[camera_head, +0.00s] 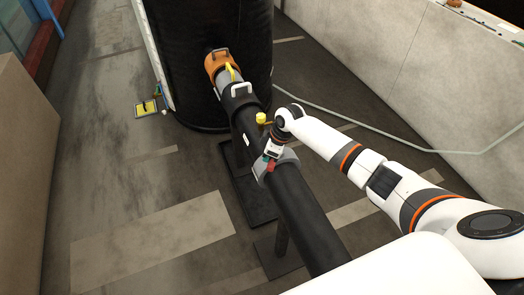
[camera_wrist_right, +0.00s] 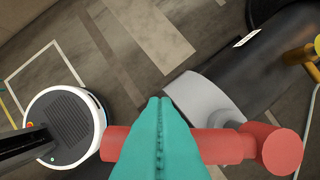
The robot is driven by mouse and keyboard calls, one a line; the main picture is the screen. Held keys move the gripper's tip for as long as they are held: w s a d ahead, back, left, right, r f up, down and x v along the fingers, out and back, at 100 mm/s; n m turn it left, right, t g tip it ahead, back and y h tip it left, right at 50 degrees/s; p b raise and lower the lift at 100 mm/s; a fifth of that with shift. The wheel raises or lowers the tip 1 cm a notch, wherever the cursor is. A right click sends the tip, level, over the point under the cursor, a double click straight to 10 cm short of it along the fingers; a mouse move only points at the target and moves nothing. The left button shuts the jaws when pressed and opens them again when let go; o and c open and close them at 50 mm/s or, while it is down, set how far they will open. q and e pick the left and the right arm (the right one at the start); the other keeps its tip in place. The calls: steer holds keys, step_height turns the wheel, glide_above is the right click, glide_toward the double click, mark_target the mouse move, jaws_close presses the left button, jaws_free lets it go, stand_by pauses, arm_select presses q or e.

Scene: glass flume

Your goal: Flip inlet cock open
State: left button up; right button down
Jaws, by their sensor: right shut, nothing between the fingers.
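A red cock handle (camera_wrist_right: 275,150) lies across the wrist view, beside a grey collar (camera_wrist_right: 197,98) on a black pipe (camera_wrist_right: 245,72). In the head view the red part (camera_head: 271,163) shows small at the grey collar (camera_head: 286,160) on the pipe (camera_head: 305,215). My right gripper (camera_head: 266,157) is at this red part. Its teal fingers (camera_wrist_right: 160,108) are shut with nothing between them, and overlap the middle of the red handle in the wrist view. Whether they touch it I cannot tell. My left gripper is not in view.
A yellow knob (camera_head: 261,118) stands beside the pipe, just beyond my gripper. Farther up are a yellow lever (camera_head: 231,71), an orange collar (camera_head: 215,61) and a large black tank (camera_head: 205,25). A pale hose (camera_head: 400,147) lies right.

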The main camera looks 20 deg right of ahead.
mark_target(273, 164)
steer(key=n, duration=0.1)
steer(key=s+d+n+b, duration=0.1)
steer(key=shift+s+d+f+n+g, duration=0.1)
steer(key=shift+s+d+n+g, duration=0.2)
steer(key=shift+n, duration=0.1)
steer(key=shift+s+d+n+g+y, duration=0.2)
steer(key=shift+s+d+n, duration=0.3)
steer(key=shift+d, duration=0.3)
steer(key=shift+s+d+n+g+y, duration=0.1)
steer(key=shift+s+d+n+g, duration=0.15)
steer(key=shift+d+n, duration=0.45)
steer(key=shift+d, duration=0.15)
steer(key=a+p, duration=0.1)
steer(key=a, duration=0.3)
steer(key=shift+a+f, duration=0.15)
steer(key=shift+a, duration=0.05)
steer(key=b+v, duration=0.2)
steer(key=v, duration=0.7)
steer(key=shift+w+d+r, duration=0.3)
steer(key=shift+r, duration=0.05)
